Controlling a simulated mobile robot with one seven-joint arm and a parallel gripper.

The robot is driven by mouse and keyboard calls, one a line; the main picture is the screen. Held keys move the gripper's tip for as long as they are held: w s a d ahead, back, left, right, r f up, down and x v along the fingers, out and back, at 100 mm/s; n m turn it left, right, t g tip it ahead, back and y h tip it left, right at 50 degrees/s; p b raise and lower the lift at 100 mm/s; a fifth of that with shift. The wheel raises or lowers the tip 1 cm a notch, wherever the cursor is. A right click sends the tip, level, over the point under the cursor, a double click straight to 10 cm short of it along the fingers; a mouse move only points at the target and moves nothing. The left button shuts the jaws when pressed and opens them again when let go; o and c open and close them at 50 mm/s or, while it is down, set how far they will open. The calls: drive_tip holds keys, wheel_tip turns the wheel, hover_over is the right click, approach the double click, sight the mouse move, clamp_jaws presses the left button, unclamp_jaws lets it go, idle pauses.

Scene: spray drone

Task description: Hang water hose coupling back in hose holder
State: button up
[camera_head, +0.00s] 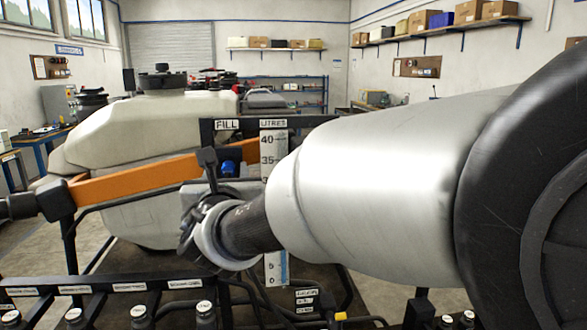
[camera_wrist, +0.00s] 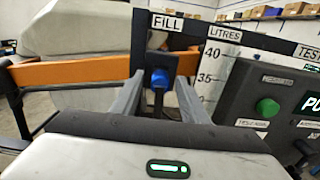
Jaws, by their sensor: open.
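The blue water hose coupling (camera_wrist: 160,78) sits upright at a black holder (camera_wrist: 160,58) under the FILL label. It also shows in the head view (camera_head: 229,168), partly hidden behind my arm. In the wrist view my gripper (camera_wrist: 160,84) is open, with one grey finger to the left of the coupling and one to the right. Neither finger visibly touches it. I cannot tell whether the coupling is between the fingertips or just beyond them.
A white litre scale (camera_head: 273,150) stands right of the holder. A control panel with a green button (camera_wrist: 267,108) is close on the right. The spray drone's pale tank (camera_head: 140,125) and orange arm (camera_head: 135,180) lie left and behind. Black rails with bottles (camera_head: 140,318) run along the front.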

sight(227, 172)
clamp_jaws()
idle(0.3)
drive_tip(key=shift+s, duration=0.15)
drive_tip(key=shift+v, duration=2.85)
